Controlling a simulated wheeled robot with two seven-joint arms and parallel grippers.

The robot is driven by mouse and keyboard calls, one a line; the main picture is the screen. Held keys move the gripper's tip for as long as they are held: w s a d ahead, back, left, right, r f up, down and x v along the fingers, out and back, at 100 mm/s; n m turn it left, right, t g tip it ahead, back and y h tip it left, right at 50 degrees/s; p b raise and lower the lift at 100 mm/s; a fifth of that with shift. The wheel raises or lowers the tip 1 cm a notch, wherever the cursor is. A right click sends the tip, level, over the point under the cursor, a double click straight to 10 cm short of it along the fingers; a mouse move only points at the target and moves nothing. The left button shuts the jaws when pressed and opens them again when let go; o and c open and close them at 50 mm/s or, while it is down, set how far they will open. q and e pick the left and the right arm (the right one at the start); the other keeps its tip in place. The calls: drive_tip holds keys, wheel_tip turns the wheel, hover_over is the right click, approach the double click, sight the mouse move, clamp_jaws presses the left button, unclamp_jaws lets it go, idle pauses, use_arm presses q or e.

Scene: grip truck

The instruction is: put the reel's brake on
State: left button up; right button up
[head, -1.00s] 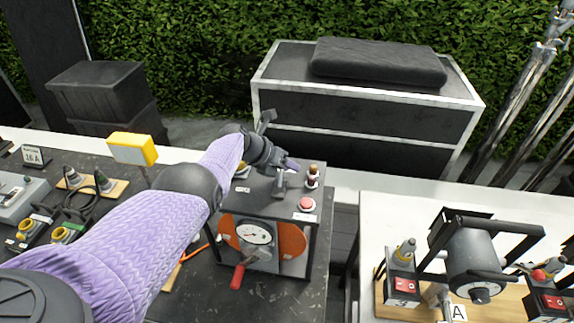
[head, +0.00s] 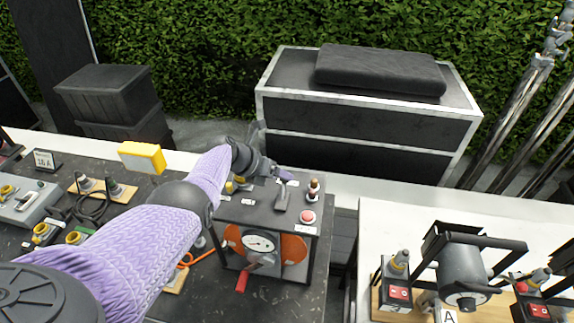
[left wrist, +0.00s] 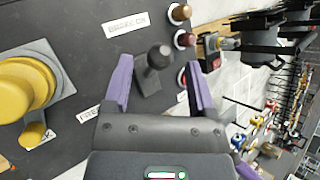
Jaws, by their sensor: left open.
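The reel's box (head: 240,213) stands on the dark bench, with orange reel sides and a round dial on its front. A grey brake lever (head: 283,192) rises from its top; its dark knob (left wrist: 159,57) shows in the left wrist view. A "BRAKE ON" label (left wrist: 125,24) and a partly covered "FREE" label (left wrist: 89,114) lie on the box top. My left gripper (head: 281,173) is open over the box top. In the left wrist view its purple fingers (left wrist: 160,74) stand either side of the lever, with gaps. My right gripper is out of view.
A red button (head: 308,216) and brown-capped posts (head: 314,188) sit close right of the lever. A yellow round part (left wrist: 22,85) is on the box top. A red-handled crank (head: 242,281) sticks out in front. A white table (head: 345,290) stands to the right.

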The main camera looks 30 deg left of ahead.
use_arm(q)
drive_tip(key=p+v, duration=0.3)
drive_tip(key=v, duration=0.1)
drive_tip(key=shift+s+a+r, duration=0.15)
drive_tip(key=shift+s+r, duration=0.05)
drive_tip(key=shift+s, duration=0.05)
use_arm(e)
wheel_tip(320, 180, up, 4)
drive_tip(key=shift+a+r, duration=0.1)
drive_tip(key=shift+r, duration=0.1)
